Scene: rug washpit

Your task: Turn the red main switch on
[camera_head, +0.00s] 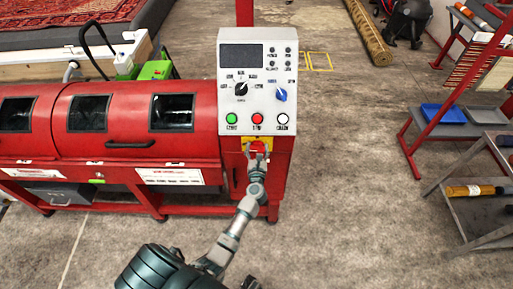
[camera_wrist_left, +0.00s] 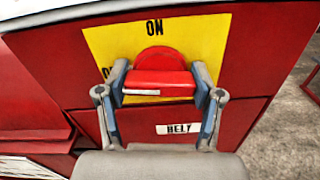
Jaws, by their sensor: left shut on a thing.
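The red main switch (camera_wrist_left: 158,82) is a rotary handle on a yellow plate (camera_wrist_left: 205,45) on the front of the red machine. The plate reads "ON" at the top, and part of a second label shows at its left edge. The handle's bar lies crosswise, with a white line on its left half. My left gripper (camera_head: 257,150) reaches the plate below the control panel. In the left wrist view its two fingers (camera_wrist_left: 160,88) are closed on the bar's two ends. In the head view the gripper mostly covers the switch. My right gripper is not in view.
A grey control panel (camera_head: 245,60) with knobs and green, red and white buttons is right above the switch. Red shelving (camera_head: 440,140) with trays stands at the right. The floor between is clear.

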